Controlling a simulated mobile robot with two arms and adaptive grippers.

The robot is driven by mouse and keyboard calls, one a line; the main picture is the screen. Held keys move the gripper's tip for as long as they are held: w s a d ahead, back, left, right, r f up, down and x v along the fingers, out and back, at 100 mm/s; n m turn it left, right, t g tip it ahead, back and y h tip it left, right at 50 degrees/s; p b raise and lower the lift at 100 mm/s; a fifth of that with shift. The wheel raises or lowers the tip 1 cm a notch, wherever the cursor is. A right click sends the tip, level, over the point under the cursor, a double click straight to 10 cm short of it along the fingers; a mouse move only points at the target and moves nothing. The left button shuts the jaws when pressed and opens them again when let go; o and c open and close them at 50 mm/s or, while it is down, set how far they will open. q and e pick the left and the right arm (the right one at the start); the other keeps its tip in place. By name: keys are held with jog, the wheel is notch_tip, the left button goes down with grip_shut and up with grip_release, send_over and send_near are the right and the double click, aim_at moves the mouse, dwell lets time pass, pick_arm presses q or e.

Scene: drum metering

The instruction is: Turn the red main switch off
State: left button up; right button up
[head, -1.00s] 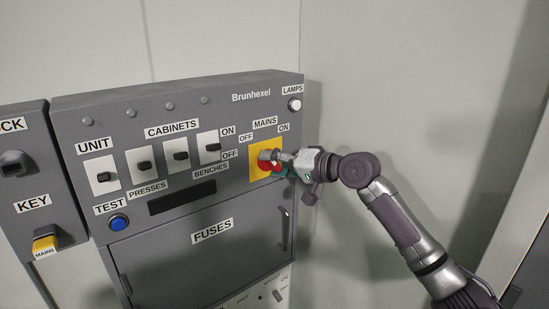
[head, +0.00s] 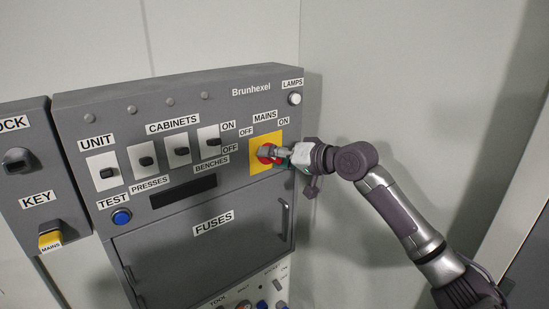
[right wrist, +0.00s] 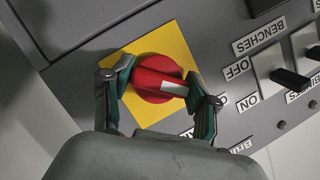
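The red main switch (head: 263,150) is a round knob with a raised handle on a yellow plate (head: 256,165), under the MAINS label of the grey panel. In the right wrist view the red switch (right wrist: 155,74) shows clearly, and the white mark on its handle points right and slightly down, towards a partly hidden label. My right gripper (head: 276,152) is at the switch. In the right wrist view its two fingers (right wrist: 161,80) press on opposite ends of the handle. In the head view the fingers hide part of the knob. My left gripper is not in view.
Several black cabinet switches (head: 180,151) sit left of the main switch. A white lamp button (head: 295,98) is above it. The FUSES door (head: 200,255) with its handle (head: 285,220) is below. The wall right of the panel is bare.

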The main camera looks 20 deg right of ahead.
jog(key=o, duration=0.4)
jog(key=shift+c, duration=0.2)
jog(key=v, duration=1.2)
jog(key=shift+d+f, duration=0.1)
